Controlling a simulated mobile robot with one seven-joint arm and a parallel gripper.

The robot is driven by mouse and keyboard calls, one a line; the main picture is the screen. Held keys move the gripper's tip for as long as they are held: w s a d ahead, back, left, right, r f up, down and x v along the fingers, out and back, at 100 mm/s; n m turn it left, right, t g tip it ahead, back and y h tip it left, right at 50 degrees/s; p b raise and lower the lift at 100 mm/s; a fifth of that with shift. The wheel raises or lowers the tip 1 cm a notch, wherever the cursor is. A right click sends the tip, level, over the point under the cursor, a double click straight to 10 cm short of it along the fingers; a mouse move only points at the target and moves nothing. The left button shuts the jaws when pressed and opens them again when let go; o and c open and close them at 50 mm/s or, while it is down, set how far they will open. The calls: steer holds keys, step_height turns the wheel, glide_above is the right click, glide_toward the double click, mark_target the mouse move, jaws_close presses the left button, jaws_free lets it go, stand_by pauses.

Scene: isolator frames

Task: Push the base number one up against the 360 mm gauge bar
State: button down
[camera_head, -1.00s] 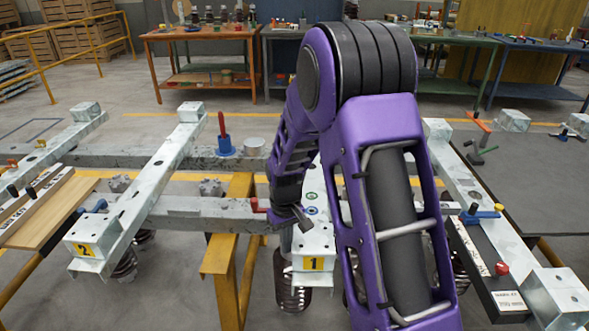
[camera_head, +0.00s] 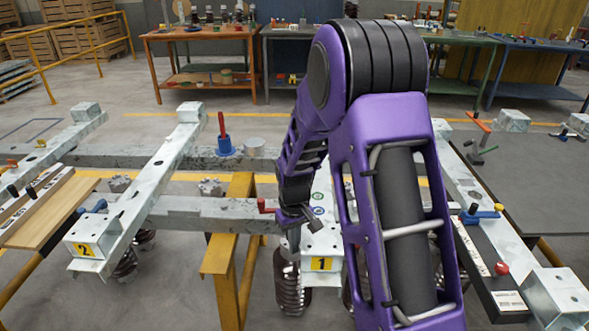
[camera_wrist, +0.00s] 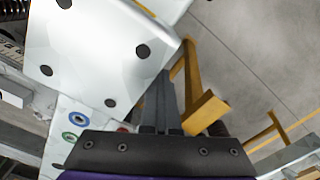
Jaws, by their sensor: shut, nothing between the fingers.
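Base number one (camera_head: 322,263) is a pale galvanised block with a yellow "1" label, at the near end of a rail mostly hidden behind my arm. My gripper (camera_head: 294,240) is shut and empty, fingers pointing down at the left side of this base. In the wrist view the closed fingertips (camera_wrist: 165,76) overlap the edge of a pale plate with dark holes (camera_wrist: 105,50); they look against it, but contact is not clear. A dark bar (camera_head: 487,284) at the right, with a white label too small to read surely, appears to be the gauge bar. My arm hides the space between.
Base number two (camera_head: 85,250) stands at the left, near a wooden bar (camera_head: 40,215) with black handles. A yellow trestle (camera_head: 228,265) is left of base one.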

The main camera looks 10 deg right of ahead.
mark_target(321, 237)
steer(key=shift+s+d, duration=0.2)
steer(key=shift+d, duration=0.55)
steer(key=shift+s+d, duration=0.2)
steer(key=shift+d, duration=0.6)
steer(key=shift+s+d, duration=0.2)
steer(key=shift+d, duration=0.75)
steer(key=shift+s+d, duration=0.2)
steer(key=shift+d, duration=0.9)
steer(key=shift+s+d, duration=0.2)
steer(key=shift+d, duration=0.5)
steer(key=shift+a, duration=0.1)
steer(key=shift+w+a, duration=0.25)
steer(key=shift+a, duration=0.8)
